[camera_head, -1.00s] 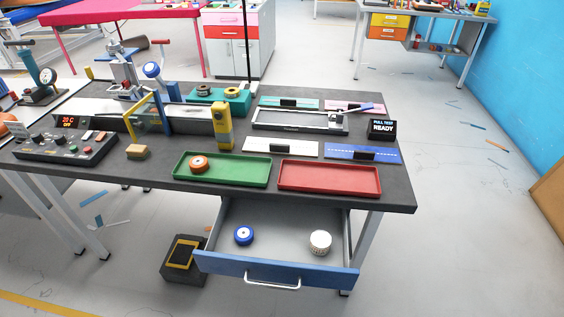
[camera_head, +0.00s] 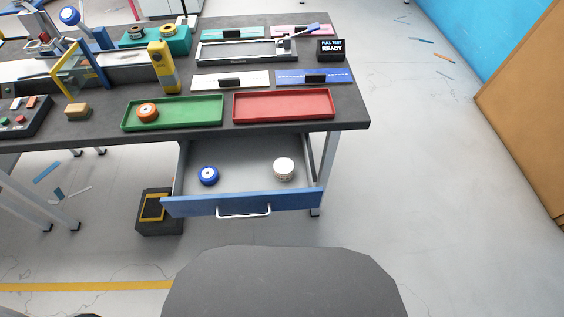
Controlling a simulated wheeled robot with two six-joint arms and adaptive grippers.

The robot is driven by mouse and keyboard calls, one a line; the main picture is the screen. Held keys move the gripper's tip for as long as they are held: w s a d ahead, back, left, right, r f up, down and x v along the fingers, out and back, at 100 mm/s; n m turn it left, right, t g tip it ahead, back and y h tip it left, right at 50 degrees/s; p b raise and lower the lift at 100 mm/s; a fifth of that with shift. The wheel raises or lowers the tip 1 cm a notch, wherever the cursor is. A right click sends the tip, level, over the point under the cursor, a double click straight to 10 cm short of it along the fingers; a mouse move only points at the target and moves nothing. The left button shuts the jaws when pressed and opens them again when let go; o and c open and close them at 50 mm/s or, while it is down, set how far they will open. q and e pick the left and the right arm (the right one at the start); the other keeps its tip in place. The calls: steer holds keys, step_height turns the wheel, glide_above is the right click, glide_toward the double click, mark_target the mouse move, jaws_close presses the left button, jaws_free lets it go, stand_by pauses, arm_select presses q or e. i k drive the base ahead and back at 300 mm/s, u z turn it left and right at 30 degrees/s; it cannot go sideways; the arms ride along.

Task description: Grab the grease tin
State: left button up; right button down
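The open drawer (camera_head: 218,205) under the workbench holds two small round items. A white round tin (camera_head: 284,169) with faint dark markings stands at the right of the drawer; it looks like the grease tin, though its label is too small to read. A blue roll with a white centre (camera_head: 208,176) lies at the left of the drawer. Neither gripper shows in the head view, and nothing touches the tin.
A green tray (camera_head: 190,111) with an orange roll (camera_head: 147,113) and a red tray (camera_head: 285,105) lie along the bench's front edge, above the drawer. A dark box (camera_head: 154,221) stands on the floor left of the drawer.

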mark_target(283, 167)
steer(key=z, duration=2.55)
steer(key=k, duration=1.7)
steer(key=u, duration=0.25)
steer(key=i, duration=0.5)
steer(key=u, duration=0.05)
